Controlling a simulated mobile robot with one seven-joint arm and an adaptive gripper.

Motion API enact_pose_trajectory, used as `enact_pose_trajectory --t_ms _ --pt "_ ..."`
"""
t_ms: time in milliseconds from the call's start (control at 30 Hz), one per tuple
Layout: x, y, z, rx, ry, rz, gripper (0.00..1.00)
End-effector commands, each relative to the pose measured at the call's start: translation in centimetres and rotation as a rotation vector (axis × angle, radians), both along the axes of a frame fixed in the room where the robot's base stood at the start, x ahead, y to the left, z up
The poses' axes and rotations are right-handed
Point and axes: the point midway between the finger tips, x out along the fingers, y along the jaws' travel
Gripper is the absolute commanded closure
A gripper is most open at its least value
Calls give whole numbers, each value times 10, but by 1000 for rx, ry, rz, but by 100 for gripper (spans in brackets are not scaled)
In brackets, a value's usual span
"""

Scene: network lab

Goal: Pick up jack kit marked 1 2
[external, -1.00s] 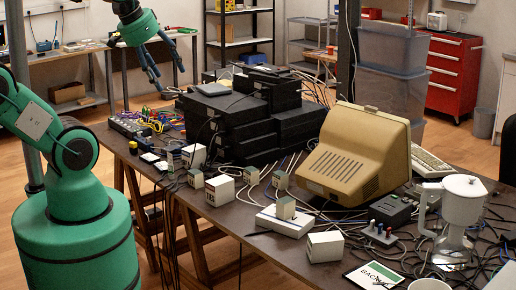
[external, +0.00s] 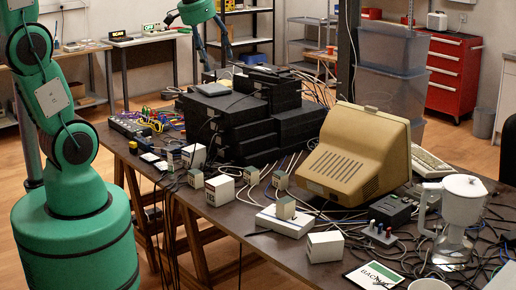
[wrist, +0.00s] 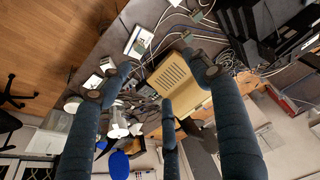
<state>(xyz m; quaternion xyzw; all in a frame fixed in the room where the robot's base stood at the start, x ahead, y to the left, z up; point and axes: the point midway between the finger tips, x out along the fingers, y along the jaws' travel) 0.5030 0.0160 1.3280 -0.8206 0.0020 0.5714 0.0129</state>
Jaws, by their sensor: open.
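A stack of black devices (external: 235,125) fills the table's back left. A beige monitor (external: 350,155) stands at centre right. Loose cables, a white coffee pot (external: 460,215) and a card (external: 374,276) crowd the front right. Bare table shows at the front left.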

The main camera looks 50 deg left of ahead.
Motion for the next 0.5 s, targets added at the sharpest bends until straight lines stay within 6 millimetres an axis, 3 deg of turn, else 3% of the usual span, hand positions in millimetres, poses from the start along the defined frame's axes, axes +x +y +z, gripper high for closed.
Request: enact_pose_trajectory --t_ms 500 --pt "127 18 -46 7 97 -13 38"
